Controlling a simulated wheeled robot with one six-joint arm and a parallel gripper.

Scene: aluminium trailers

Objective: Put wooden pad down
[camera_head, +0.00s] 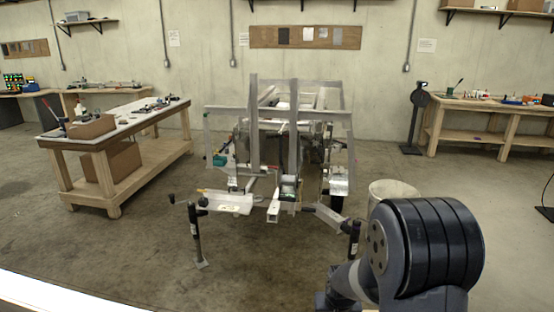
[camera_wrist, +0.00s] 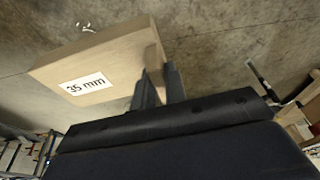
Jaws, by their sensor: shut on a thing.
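The wooden pad (camera_wrist: 105,62) is a pale block with a white label reading "35 mm". In the wrist view it fills the upper left. My gripper (camera_wrist: 158,82) is shut on the pad's right end, with dark fingers around it. The pad is tilted in the picture, with concrete floor behind it. Whether it touches anything is not clear. In the head view my arm is at the lower right, and neither my gripper nor the pad can be seen there.
An aluminium trailer frame (camera_head: 275,135) stands ahead on the concrete floor, with a jack stand (camera_head: 196,235) at its front left. A bucket (camera_head: 393,190) is partly behind my arm. Workbenches stand at left (camera_head: 118,140) and right (camera_head: 490,108). Open floor lies in front.

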